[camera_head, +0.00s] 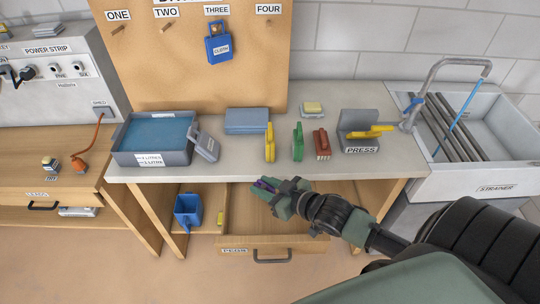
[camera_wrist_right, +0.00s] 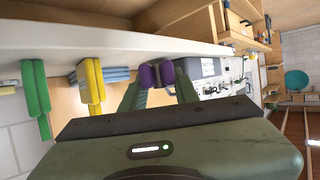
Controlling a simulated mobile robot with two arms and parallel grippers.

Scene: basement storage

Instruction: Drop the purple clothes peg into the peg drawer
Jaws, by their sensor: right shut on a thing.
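The purple clothes peg (camera_head: 264,184) is between the fingertips of my right gripper (camera_head: 274,193), which is shut on it. The peg also shows in the right wrist view (camera_wrist_right: 156,76), between the green fingers. The peg drawer (camera_head: 302,243) is pulled out below the counter, with a small label and dark handle on its front. In the head view, the gripper and peg overlap the back part of the open drawer, near the counter's front edge. The gripper hides part of the drawer's inside. My left gripper is out of view.
A yellow peg (camera_head: 270,142), a green peg (camera_head: 298,142) and a red brush-like thing (camera_head: 321,144) stand on the counter (camera_head: 225,168). The press (camera_head: 361,130) stands to their right. A blue jug (camera_head: 187,211) is on the shelf left of the drawer. The counter edge overhangs the drawer's back.

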